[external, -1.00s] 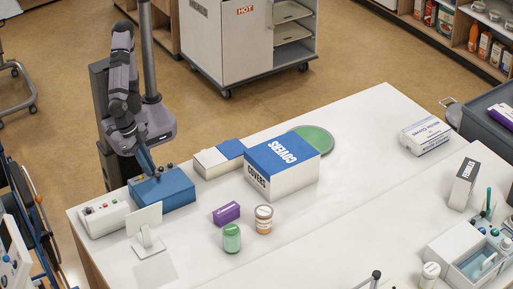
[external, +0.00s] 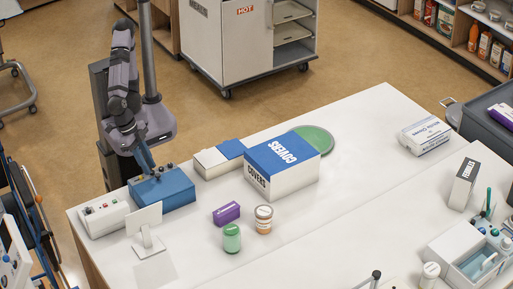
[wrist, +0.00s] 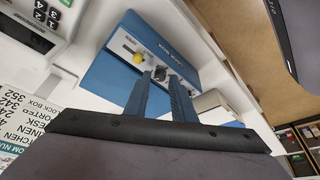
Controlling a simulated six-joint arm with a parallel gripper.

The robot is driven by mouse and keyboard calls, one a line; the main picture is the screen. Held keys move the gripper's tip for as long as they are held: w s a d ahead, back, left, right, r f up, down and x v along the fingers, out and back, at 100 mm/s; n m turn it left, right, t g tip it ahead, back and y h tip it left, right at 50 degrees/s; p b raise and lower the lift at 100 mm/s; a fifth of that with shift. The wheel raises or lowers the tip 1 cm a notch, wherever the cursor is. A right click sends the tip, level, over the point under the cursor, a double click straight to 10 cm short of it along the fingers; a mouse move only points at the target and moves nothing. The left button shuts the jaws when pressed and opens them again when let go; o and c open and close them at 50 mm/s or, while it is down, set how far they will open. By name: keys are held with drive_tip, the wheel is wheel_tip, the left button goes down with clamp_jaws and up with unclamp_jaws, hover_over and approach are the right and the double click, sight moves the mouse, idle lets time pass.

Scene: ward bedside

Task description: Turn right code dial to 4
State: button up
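The blue lock box (external: 165,190) stands at the near left of the white counter, with small knobs on its top. In the wrist view its pale panel (wrist: 125,41) carries a yellow knob (wrist: 138,58) and a dark dial (wrist: 160,73). My gripper (wrist: 161,76) has its two blue fingers pointing at the panel, with the dark dial between or just beyond their tips. A gap shows between the fingers. I cannot tell whether the tips touch the dial. The dial's numbers are too small to read. In the external view my gripper (external: 146,165) reaches down to the box top.
A white box with buttons (external: 103,216) stands left of the lock box. A small white stand (external: 147,235) is in front. A blue-and-white box (external: 213,160) and a COVERS carton (external: 282,172) stand to the right.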

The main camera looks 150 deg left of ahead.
drive_tip(key=w+a+r+p+v, duration=0.1)
drive_tip(key=w+p+v, duration=0.1)
drive_tip(key=p+v, duration=0.8)
drive_tip(key=shift+r, duration=0.3)
drive_tip(key=shift+a, duration=0.1)
drive_tip(key=o, duration=0.3)
drive_tip(key=w+d+f+b, duration=0.2)
drive_tip(key=w+b, duration=0.3)
drive_tip(key=b, duration=1.8)
drive_tip(key=shift+f+t+y, duration=0.3)
drive_tip(key=shift+f+y, duration=0.1)
drive_tip(key=shift+f, duration=0.05)
drive_tip(key=s+a+f+b, duration=0.1)
drive_tip(key=s+b, duration=0.5)
drive_tip(key=b, duration=1.2)
drive_tip(key=shift+a+f+h, duration=0.25)
drive_tip(key=shift+f+h, duration=0.15)
drive_tip(key=shift+f, duration=0.1)
